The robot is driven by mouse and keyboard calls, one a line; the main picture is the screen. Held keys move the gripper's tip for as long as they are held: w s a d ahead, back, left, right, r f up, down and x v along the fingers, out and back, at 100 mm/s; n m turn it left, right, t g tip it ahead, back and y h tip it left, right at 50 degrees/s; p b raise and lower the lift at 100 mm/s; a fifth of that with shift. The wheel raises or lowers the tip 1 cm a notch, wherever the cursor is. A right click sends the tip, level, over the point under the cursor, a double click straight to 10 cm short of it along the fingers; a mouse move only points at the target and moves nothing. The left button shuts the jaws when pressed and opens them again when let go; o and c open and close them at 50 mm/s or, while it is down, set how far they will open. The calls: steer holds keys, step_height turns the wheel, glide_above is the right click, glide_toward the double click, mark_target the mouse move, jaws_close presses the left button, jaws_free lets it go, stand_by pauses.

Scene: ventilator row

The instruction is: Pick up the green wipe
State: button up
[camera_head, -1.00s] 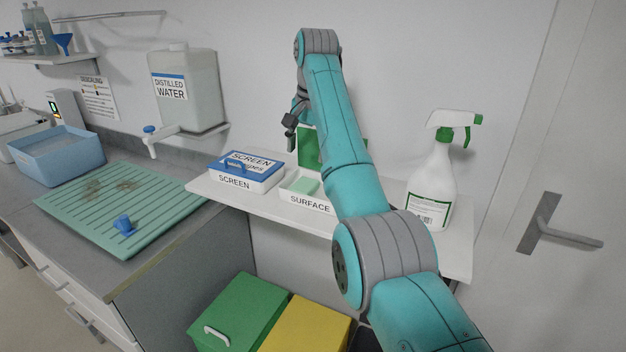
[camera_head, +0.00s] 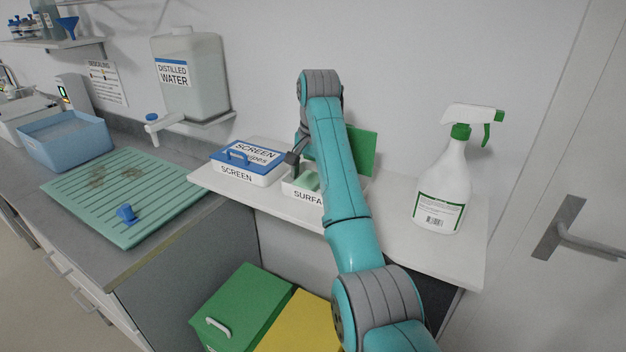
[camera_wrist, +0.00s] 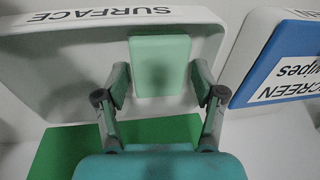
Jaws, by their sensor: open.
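The green wipe (camera_wrist: 160,66) is a pale green rectangle lying in the white box marked SURFACE (camera_wrist: 60,62). In the head view the wipe (camera_head: 312,180) shows partly beside my arm, and the box (camera_head: 296,190) stands on the white shelf. My gripper (camera_wrist: 160,82) is open, with its two fingers on either side of the wipe in the wrist view. In the head view my gripper (camera_head: 296,170) is low over the box. I cannot tell whether the fingers touch the wipe. Part of the box is hidden behind my arm.
The SCREEN wipes box (camera_head: 245,163) with a blue lid stands left of the SURFACE box. The green lid (camera_head: 360,152) stands open behind it. A spray bottle (camera_head: 445,185) is at the right on the shelf (camera_head: 400,242). Green (camera_head: 240,305) and yellow (camera_head: 300,325) bins are below.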

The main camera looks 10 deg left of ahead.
steer(key=shift+f, duration=0.3)
steer(key=c, duration=0.6)
steer(key=shift+r, duration=0.1)
